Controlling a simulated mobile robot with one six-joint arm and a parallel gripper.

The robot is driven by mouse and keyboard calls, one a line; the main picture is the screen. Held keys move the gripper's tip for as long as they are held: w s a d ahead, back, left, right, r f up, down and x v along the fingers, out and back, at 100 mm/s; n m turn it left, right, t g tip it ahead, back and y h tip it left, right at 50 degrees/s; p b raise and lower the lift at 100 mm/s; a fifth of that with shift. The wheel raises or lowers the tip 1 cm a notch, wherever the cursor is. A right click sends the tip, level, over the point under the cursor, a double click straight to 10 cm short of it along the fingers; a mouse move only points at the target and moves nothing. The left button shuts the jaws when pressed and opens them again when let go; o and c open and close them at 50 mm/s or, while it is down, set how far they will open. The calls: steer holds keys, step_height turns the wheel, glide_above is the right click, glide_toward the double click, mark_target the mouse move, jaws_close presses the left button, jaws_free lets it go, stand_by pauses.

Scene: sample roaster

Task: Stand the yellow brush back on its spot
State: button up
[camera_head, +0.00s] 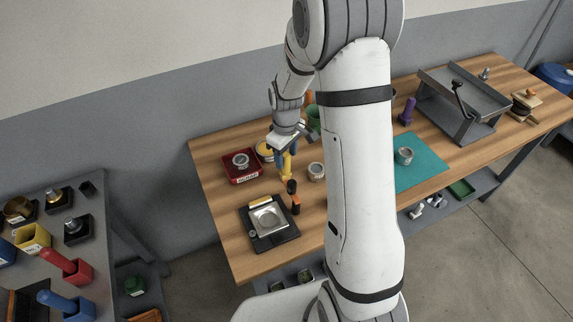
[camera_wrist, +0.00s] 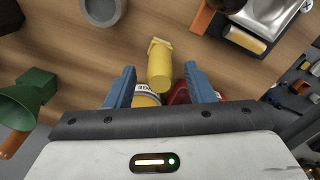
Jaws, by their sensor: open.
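The yellow brush (camera_head: 285,168) looks roughly upright below my gripper (camera_head: 285,150) in the head view. In the wrist view the yellow brush (camera_wrist: 159,64) lies between the two blue fingers of my gripper (camera_wrist: 160,76), with a gap on each side. The fingers are open. The brush's wider end points away from my gripper. I cannot tell whether its foot rests on the wooden table (camera_head: 222,220). No marked spot for the brush can be made out.
A red tray (camera_head: 231,178) and a yellow-rimmed container stand left of the brush. A black scale (camera_head: 260,240) and an orange-black tool (camera_head: 295,203) are in front. A small grey cup (camera_head: 316,172) stands to the right. A green funnel (camera_wrist: 28,98) is at the wrist view's left.

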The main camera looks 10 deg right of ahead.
step_height(320, 180, up, 7)
steer(key=shift+f+b, duration=0.2)
steer(key=shift+b, duration=0.15)
steer(key=s+r+m+t, duration=0.1)
steer(key=s+r+m, duration=0.2)
steer(key=s+r, duration=0.3)
steer(key=s+r+m+t, duration=0.2)
steer(key=s+r+m, duration=0.2)
steer(key=s, duration=1.2)
step_height(320, 180, up, 2)
steer(key=shift+d+r+m, duration=0.15)
steer(key=shift+r+m, duration=0.05)
steer(key=shift+m, duration=0.1)
